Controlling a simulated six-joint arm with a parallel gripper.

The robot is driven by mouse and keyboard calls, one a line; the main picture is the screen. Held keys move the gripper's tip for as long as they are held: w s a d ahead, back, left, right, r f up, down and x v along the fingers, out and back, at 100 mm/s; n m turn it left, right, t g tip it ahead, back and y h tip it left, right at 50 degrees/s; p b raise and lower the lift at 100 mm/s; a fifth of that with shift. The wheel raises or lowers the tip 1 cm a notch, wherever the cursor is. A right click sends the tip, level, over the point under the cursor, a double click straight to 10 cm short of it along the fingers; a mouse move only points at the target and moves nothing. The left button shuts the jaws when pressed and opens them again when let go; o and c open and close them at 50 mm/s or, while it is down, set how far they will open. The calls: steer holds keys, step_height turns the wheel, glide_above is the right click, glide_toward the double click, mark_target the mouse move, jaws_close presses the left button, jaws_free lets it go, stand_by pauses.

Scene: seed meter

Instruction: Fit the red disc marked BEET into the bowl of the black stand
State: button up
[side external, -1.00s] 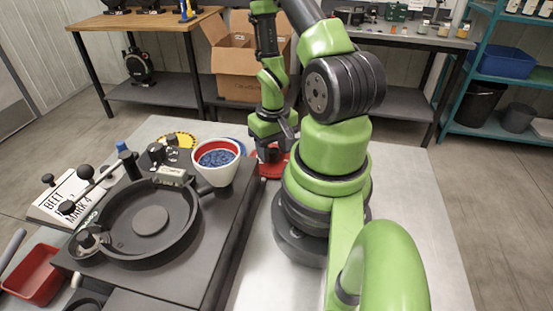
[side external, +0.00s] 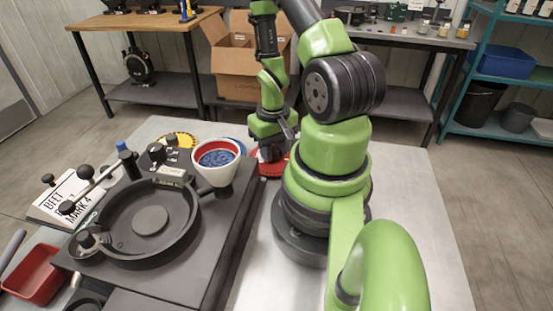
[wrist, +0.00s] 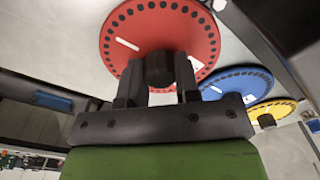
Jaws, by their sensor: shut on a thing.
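The red disc (wrist: 190,28) has a ring of dark holes near its rim and a black central knob (wrist: 159,68). My gripper (wrist: 160,85) is shut on this knob, with one finger on each side. In the side view the red disc (side external: 273,168) is partly hidden by my gripper (side external: 270,152) and arm. It is low at the table, right of the black stand (side external: 215,245). The stand's round bowl (side external: 122,232) is open and empty of discs, with a raised round centre. I cannot read any marking on the disc.
A blue disc (wrist: 236,84) and a yellow disc (wrist: 272,110) lie beside the red one. A white funnel cup (side external: 213,177) of blue seed stands at the bowl's right rim. A lever (side external: 93,190) rises at its left. A red bin (side external: 33,276) is at the front left.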

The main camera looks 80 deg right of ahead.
steer(key=shift+r, duration=1.35)
step_height(320, 180, up, 19)
steer(key=w+a+n, duration=0.4)
steer(key=w+a, duration=0.8)
steer(key=w+a+n, duration=0.2)
steer(key=a, duration=1.2)
steer(key=shift+s+a+f, duration=0.15)
steer(key=shift+f, duration=2.6)
steer(key=shift+s+a+f, duration=0.1)
steer(key=shift+f, duration=2.6)
steer(key=shift+f, duration=0.35)
